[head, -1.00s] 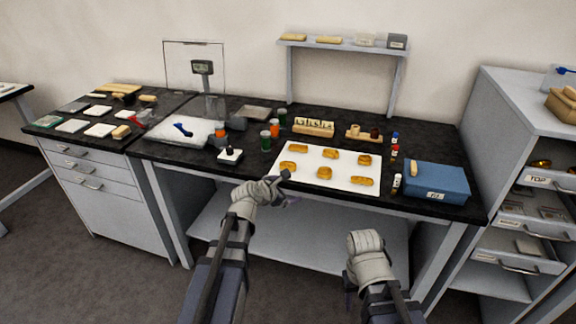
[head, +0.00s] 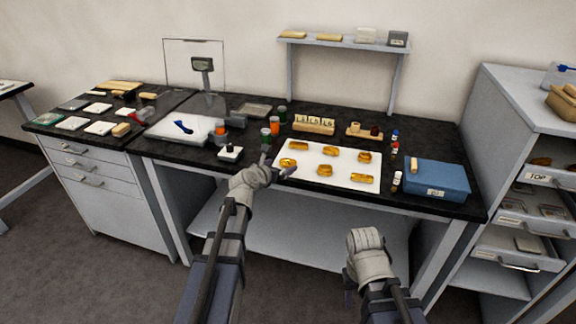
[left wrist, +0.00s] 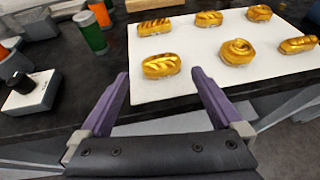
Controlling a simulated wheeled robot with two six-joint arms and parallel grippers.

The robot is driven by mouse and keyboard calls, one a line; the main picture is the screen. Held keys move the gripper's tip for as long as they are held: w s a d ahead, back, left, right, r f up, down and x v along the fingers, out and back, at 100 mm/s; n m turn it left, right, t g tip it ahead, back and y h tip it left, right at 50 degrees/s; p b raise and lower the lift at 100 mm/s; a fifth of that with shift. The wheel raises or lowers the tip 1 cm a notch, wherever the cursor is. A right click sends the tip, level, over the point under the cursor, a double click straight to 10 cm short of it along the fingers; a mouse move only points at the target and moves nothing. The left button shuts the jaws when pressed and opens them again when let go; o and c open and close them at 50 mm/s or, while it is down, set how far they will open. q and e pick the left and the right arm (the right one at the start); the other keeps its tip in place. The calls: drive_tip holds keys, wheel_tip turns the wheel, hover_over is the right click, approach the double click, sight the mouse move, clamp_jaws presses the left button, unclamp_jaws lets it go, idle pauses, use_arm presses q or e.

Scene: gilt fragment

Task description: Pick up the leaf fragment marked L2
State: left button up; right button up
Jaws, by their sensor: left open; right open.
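Several gold fragments lie in two rows on a white board (head: 342,164); no mark on them is readable, so I cannot tell which is L2. The near-left fragment (head: 287,163), an oval ridged piece, is the closest to my left gripper (head: 277,167). In the left wrist view this oval fragment (left wrist: 161,66) lies just beyond and between the purple fingertips of the open, empty left gripper (left wrist: 160,80). Behind it is a ridged bar (left wrist: 154,27); to its right is a scroll-like piece (left wrist: 236,51). My right gripper (head: 349,294) hangs low before the bench, apart from everything.
A green-bodied jar (head: 265,139) and a small black-topped block (head: 230,153) stand left of the board. A blue box (head: 436,180) and small bottles (head: 396,181) stand to its right. A labelled rack (head: 314,126) is behind. The bench's front edge lies below the left gripper.

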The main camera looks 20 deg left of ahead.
sight(286, 163)
use_arm(q)
drive_tip(key=b+x, duration=0.2)
drive_tip(key=x, duration=0.3)
drive_tip(key=shift+w+d+f, duration=0.1)
drive_tip(key=shift+w, duration=0.05)
drive_tip(key=c, duration=1.2)
drive_tip(key=shift+c, duration=0.2)
